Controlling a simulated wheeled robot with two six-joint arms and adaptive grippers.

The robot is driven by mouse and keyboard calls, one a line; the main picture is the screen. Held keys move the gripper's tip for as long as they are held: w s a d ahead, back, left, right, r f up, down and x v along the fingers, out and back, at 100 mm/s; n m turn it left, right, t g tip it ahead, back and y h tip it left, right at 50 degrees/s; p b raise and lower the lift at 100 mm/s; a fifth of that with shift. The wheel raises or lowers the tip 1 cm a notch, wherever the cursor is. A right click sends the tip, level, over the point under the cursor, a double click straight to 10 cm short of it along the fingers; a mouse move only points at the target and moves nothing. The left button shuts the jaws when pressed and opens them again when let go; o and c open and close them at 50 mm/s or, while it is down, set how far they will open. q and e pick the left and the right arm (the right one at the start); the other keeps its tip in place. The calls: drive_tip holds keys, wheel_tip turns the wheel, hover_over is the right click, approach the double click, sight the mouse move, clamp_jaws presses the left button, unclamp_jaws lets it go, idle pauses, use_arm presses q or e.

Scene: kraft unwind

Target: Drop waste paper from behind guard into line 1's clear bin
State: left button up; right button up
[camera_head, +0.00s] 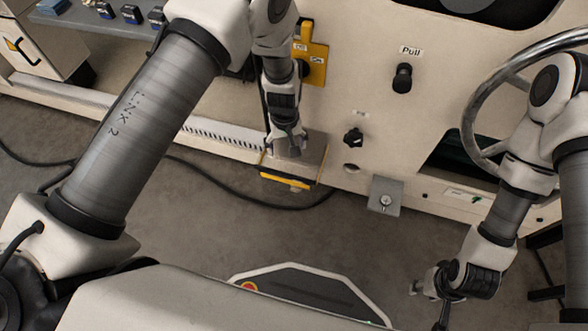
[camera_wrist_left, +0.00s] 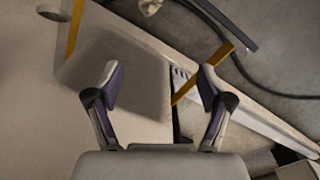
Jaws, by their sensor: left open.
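My left gripper (camera_head: 287,149) is open and empty, over a small beige panel with a yellow lower edge (camera_head: 287,181) low on the machine front, which looks like the guard. In the left wrist view its spread fingers (camera_wrist_left: 160,88) are over the shaded beige panel (camera_wrist_left: 118,75), with yellow strips at its sides. A small pale crumpled thing (camera_wrist_left: 150,6), perhaps the waste paper, is at the top edge of that view, beyond the fingers and partly cut off. My right gripper (camera_head: 428,305) hangs low at the right, its fingers apart and empty. I cannot make out a clear bin.
The beige machine front carries a yellow switch plate (camera_head: 313,55), a black pull knob (camera_head: 402,77) and a large handwheel (camera_head: 478,105). A grey lock plate (camera_head: 385,196) sits below. A black cable (camera_head: 235,188) lies on the floor. Open floor lies before the machine.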

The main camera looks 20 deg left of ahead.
use_arm(q)
wheel_tip(320, 180, up, 12)
idle(0.4)
drive_tip(key=shift+a, duration=0.1)
drive_tip(key=s+b, duration=0.1)
drive_tip(key=s, duration=0.7)
drive_tip(key=shift+b, duration=0.35)
drive_tip(key=shift+a+r, duration=0.1)
